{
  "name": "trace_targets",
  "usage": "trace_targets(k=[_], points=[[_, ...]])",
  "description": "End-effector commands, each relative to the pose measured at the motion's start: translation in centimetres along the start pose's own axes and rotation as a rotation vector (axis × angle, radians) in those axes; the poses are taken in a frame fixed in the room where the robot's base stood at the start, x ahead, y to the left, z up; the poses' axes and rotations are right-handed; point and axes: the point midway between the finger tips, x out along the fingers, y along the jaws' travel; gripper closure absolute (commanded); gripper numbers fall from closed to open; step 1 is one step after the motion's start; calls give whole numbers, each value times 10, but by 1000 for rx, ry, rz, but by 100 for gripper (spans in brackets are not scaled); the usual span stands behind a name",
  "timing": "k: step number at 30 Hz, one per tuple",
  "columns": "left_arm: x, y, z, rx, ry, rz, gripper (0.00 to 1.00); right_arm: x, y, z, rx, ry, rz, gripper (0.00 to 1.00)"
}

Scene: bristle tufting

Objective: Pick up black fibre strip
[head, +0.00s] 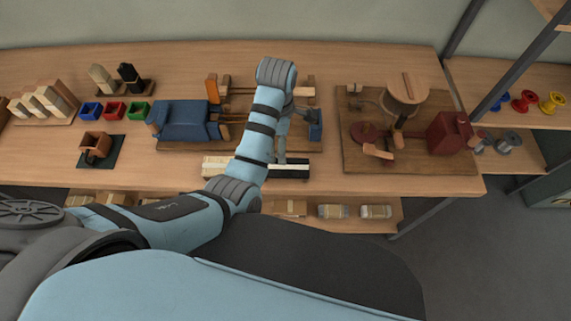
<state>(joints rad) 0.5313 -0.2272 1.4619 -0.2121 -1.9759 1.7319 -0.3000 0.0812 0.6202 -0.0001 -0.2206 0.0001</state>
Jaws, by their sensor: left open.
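A black strip (290,171), which looks like the black fibre strip, lies near the front edge of the table, right of a cream strip (218,166). My left arm reaches up from the lower left, bends over the table and hangs down toward the strips. My left gripper (281,158) is open, pointing down just above or at the back of the black strip. I cannot tell whether it touches. My forearm hides the space between the two strips. My right gripper is not in view.
A blue machine (185,120) on a wooden board stands left of my arm, and a red machine (448,133) on another board stands right. Blue, red and green cups (114,111), wooden blocks (48,98) and a brown box (95,144) are farther left. A shelf runs below the table's front.

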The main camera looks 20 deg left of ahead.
Motion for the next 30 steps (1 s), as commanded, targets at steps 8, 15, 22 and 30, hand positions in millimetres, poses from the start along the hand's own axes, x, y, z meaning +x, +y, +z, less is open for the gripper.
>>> trace_targets(k=[8,15,22,30], points=[[26,8,13,-119,10,-26,23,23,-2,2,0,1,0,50],[73,7,13,-118,7,-22,23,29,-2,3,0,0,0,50],[113,0,8,-117,9,-22,23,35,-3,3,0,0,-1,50],[126,0,8,-118,6,-19,23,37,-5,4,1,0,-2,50]])
